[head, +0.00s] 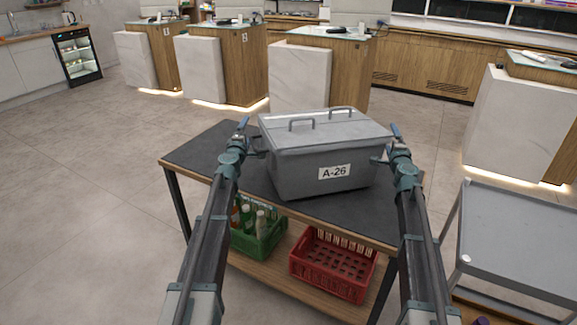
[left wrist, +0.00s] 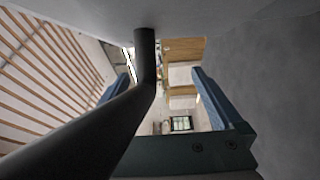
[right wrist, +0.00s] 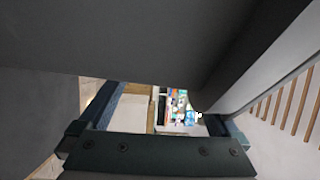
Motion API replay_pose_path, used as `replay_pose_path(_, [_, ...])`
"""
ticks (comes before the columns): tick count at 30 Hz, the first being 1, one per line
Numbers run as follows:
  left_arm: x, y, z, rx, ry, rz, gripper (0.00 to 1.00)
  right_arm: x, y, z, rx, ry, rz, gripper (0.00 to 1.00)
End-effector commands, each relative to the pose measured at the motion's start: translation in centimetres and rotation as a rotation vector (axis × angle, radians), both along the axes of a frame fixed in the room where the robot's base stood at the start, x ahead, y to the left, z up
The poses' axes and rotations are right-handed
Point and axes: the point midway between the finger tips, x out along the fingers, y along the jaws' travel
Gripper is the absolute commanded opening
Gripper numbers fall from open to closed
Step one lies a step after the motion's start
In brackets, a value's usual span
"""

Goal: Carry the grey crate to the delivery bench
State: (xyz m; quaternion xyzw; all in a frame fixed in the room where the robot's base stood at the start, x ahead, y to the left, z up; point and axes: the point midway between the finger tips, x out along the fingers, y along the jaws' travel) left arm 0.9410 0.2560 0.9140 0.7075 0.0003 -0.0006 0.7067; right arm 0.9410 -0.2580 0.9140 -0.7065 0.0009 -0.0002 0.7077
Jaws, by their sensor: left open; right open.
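The grey crate (head: 325,160) stands upright on the dark top of a table (head: 215,150). It has a lid with two bar handles and a label reading A-26. My left gripper (head: 247,136) is open at the crate's left side. In the left wrist view, a dark handle bar (left wrist: 145,60) passes between its open fingers. My right gripper (head: 388,145) is open at the crate's right side. In the right wrist view, a dark handle bar (right wrist: 215,85) runs close by the right-hand finger. I cannot tell which surface is the delivery bench.
A green crate with bottles (head: 262,247) and a red crate (head: 330,275) sit on the table's lower shelf. A grey cart (head: 520,235) stands close at the right. Counters with white panels (head: 300,78) line the back. Open floor (head: 90,170) lies to the left.

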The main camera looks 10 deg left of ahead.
Motion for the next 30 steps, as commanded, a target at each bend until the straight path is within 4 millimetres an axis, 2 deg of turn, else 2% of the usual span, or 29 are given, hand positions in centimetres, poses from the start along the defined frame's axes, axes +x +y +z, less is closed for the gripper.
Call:
replay_pose_path(11, [-0.2, 0.0, 0.1, -0.005, 0.0, 0.0, 1.0, 0.0, 0.2, 0.0, -0.002, 0.0, 0.004, 1.0])
replay_pose_path(16, [-1.3, 0.0, 0.0, -0.005, 0.0, 0.001, 1.0, 0.1, 0.2, 0.0, -0.002, 0.0, 0.004, 1.0])
replay_pose_path(20, [-3.2, 0.0, 0.0, -0.006, 0.0, 0.001, 1.0, 0.0, 0.2, 0.0, -0.002, 0.0, 0.004, 1.0])
replay_pose_path(30, [-10.0, 0.0, 0.0, -0.005, 0.002, 0.002, 1.0, 0.0, 0.1, 0.0, -0.002, 0.0, 0.002, 1.0])
